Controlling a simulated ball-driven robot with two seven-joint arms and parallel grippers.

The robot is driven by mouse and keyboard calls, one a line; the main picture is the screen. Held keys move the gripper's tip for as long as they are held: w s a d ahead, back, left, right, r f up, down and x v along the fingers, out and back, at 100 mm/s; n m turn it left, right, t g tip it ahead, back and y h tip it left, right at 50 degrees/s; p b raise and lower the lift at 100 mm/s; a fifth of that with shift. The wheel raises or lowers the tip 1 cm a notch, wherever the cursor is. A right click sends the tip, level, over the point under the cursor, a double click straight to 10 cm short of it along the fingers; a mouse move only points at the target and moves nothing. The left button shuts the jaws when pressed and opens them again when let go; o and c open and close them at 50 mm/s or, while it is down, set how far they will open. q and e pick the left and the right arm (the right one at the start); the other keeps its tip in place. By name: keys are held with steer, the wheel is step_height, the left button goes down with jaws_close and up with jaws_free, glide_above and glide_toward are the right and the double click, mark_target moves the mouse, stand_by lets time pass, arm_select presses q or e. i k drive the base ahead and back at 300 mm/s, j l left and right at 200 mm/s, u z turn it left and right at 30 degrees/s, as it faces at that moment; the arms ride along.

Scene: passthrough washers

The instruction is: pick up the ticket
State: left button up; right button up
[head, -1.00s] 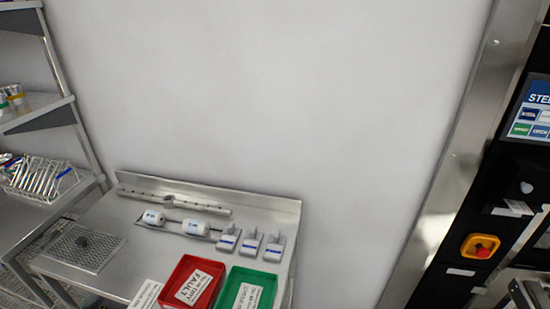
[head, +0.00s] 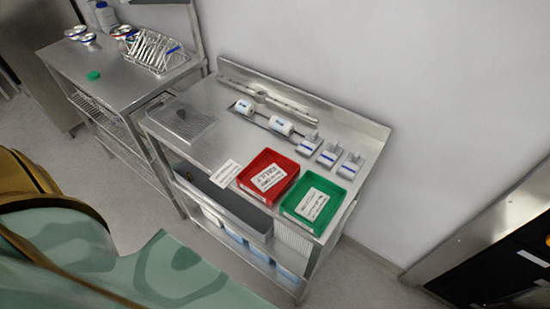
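No slip that I can be sure is the ticket shows now. A white paper card (head: 226,173) with small print lies on the steel table (head: 215,97), left of the red tray. Printed white cards also lie in the red tray (head: 248,182) and in the green tray (head: 295,217). The small white slip at the slot in the black machine, seen in the earlier view, is out of the picture now. Neither of my grippers is in view.
White rolls (head: 282,126) on a rod and several small grey-blue devices (head: 308,145) stand along the table's back. A steel shelf unit (head: 110,85) with instruments is at the left. The black machine (head: 490,272) is cut off at the lower right. Floor between is clear.

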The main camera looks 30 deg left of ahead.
mark_target(222, 178)
steer(key=u, duration=1.5)
